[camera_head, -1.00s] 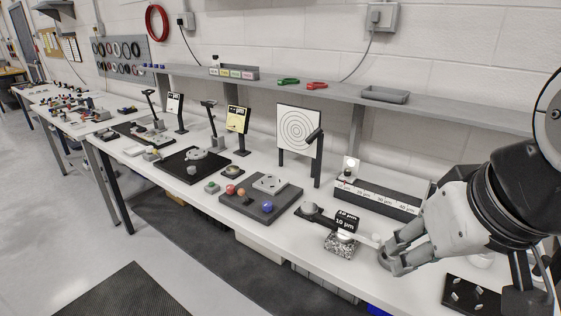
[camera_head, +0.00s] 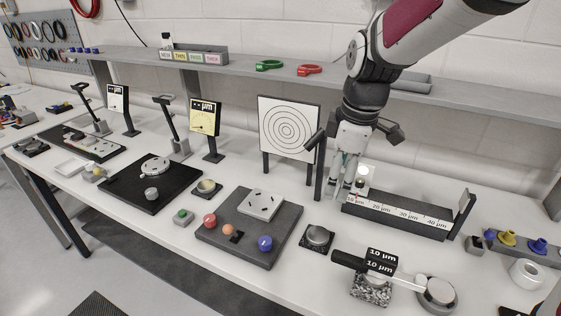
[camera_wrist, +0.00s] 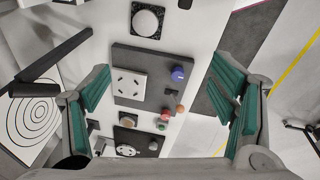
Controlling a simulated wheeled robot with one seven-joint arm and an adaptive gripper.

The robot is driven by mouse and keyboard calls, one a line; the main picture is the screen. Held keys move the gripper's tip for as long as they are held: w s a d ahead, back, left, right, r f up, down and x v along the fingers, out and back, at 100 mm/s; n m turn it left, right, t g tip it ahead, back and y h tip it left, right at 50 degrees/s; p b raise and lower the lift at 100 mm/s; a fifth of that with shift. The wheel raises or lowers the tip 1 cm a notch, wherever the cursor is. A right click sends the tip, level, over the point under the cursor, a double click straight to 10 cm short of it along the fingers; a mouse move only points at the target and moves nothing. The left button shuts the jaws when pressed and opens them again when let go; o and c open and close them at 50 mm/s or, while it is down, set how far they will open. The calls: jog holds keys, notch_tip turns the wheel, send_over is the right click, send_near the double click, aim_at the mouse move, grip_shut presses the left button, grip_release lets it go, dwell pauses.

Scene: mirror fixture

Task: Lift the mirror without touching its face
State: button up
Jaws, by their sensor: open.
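My gripper (camera_head: 346,187) hangs above the bench near the left end of the marked rail, with its fingers pointing down. In the wrist view my gripper (camera_wrist: 165,95) is open, its green-padded fingers wide apart with nothing between them. No part is labelled as the mirror. Two round pale-faced discs could be it, and I cannot tell which: a disc on a dark square base (camera_head: 318,236), also at the top of the wrist view (camera_wrist: 147,20), and a grey-rimmed disc (camera_head: 438,292) beside the speckled block. My gripper is apart from both.
The dark rail (camera_head: 400,214) with µm marks lies on the bench. A target board (camera_head: 288,128) stands left of my gripper. A dark plate (camera_head: 255,244) carries coloured knobs. The speckled block (camera_head: 371,289) sits under a 10 µm display (camera_head: 380,261). A shelf (camera_head: 230,70) runs behind.

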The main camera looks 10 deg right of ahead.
jog(key=w+f+n+g, duration=0.2)
jog(key=w+f+n, duration=0.55)
jog(key=f, duration=0.45)
send_over(318, 233)
jog(key=shift+m+h, duration=0.25)
jog(key=shift+h, duration=0.05)
notch_tip(318, 233, down, 9)
jog(key=shift+d+r+p, duration=0.15)
jog(key=shift+p, duration=0.2)
jog(key=shift+f+p, duration=0.65)
jog(key=shift+f, duration=2.05)
jog(key=c, duration=1.4)
